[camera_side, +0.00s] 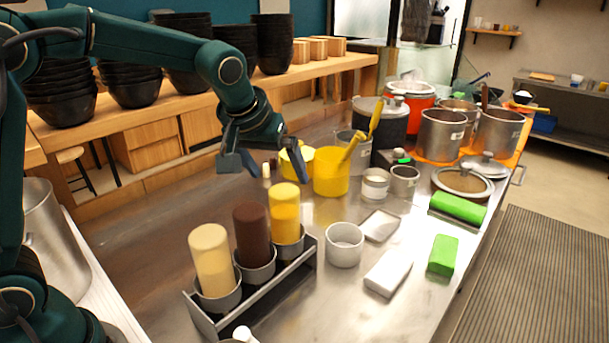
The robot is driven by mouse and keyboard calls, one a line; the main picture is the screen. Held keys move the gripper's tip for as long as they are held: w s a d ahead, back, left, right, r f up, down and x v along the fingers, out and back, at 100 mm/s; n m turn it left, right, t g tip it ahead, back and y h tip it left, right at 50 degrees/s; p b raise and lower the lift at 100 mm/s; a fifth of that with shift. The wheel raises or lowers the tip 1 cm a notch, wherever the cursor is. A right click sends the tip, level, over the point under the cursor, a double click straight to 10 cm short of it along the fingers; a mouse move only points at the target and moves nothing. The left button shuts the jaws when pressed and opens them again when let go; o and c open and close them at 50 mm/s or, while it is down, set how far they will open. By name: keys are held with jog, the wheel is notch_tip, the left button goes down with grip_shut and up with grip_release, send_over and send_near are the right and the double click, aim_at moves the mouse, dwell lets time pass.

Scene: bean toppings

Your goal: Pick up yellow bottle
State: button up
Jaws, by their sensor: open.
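The yellow bottle (285,212) stands upright in the far cup of a metal rack (309,262). A dark brown bottle (252,234) stands in the middle cup, and a cream bottle (211,258) stands in the near cup. My gripper (268,176) hangs with its fingers spread, behind and a little above the yellow bottle's top. I cannot tell the exact gap between the gripper and the bottle from this one view.
A white bowl (344,245) sits right of the rack. Large pots (441,134) crowd the back right. The counter left of the rack is clear.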

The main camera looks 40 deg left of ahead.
aim_at(281, 193)
jog(key=shift+g, duration=0.9)
jog(key=x, duration=0.7)
jog(key=shift+s+d+f, duration=0.15)
jog(key=shift+s+d, duration=0.25)
jog(key=shift+s, duration=0.05)
jog(key=shift+x, duration=2.3)
jog(key=c, duration=0.7)
